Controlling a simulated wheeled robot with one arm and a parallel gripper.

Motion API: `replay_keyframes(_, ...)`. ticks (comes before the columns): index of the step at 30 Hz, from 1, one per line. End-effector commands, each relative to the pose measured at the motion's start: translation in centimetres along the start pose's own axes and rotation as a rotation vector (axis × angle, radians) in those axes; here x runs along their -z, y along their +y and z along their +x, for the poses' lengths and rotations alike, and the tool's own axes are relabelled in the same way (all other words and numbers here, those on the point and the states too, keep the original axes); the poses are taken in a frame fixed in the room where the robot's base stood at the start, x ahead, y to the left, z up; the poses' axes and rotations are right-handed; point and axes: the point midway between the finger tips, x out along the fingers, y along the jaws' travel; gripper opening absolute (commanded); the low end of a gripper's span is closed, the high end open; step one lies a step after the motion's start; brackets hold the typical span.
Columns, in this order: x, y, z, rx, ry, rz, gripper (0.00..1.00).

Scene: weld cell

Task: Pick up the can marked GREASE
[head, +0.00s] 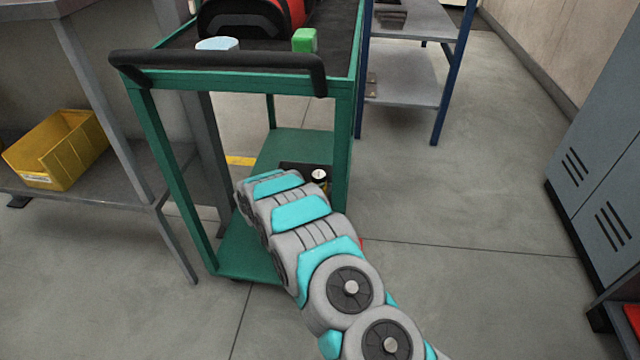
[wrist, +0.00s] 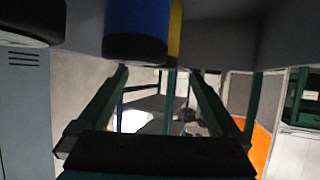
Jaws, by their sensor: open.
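No GREASE marking is readable in either view. The wrist view looks upside down, low inside the green cart (head: 340,140). It shows a blue cylinder (wrist: 137,25) with a dark end, close to the camera, with a yellow strip (wrist: 175,30) beside it. A black rounded object (wrist: 28,22) is at its upper left. In the head view, a dark item with a round white face (head: 319,174) shows on the cart's lower shelf, just past my arm. My arm reaches over that shelf. My gripper is hidden behind it, and I cannot make out its fingers in the wrist view.
The cart's top carries a red and black object (head: 250,18), a light blue round item (head: 217,44) and a green block (head: 305,40); a black handle (head: 215,68) overhangs its near end. A yellow bin (head: 58,150) stands left. Grey lockers (head: 600,170) stand right, with clear floor between.

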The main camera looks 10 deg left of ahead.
Motion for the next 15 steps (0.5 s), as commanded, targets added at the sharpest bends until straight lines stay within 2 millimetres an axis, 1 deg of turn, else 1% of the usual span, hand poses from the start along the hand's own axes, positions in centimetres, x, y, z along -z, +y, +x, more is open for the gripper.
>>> replay_keyframes(1,-0.1,0.1,0.6,-0.001,0.000,0.001,1.00)
replay_keyframes(7,0.0,0.1,2.3,0.000,0.000,0.000,1.00)
replay_keyframes(12,-0.1,0.1,4.6,-0.002,0.001,0.000,1.00)
replay_keyframes(15,0.0,0.0,5.6,0.000,0.001,0.001,1.00)
